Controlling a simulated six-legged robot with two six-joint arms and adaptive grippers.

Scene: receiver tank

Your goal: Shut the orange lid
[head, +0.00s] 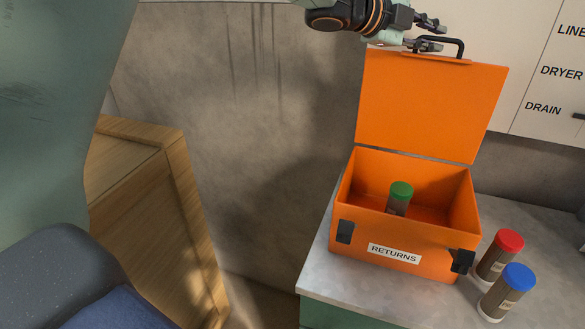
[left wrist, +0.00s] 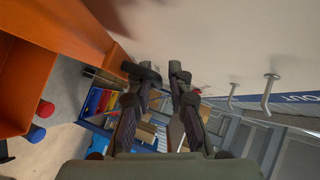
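The orange lid (head: 430,105) stands open and upright at the back of the orange box (head: 405,245), with a black handle (head: 462,48) on its top edge. In the left wrist view the orange lid (left wrist: 65,22) fills the upper left. My left gripper (head: 436,33) is at the handle, its lower finger overlapping it in the head view. Its two fingers (left wrist: 160,75) are apart, with a clear gap between them. I cannot tell whether a finger touches the handle. A green-capped canister (head: 399,198) stands inside the box. My right gripper is in neither view.
A red-capped canister (head: 500,256) and a blue-capped canister (head: 508,292) stand on the grey counter (head: 335,273), right of the box. A wooden cabinet (head: 150,215) is at the left. A labelled white panel (head: 535,60) is behind. Hooks (left wrist: 268,88) show on the wall.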

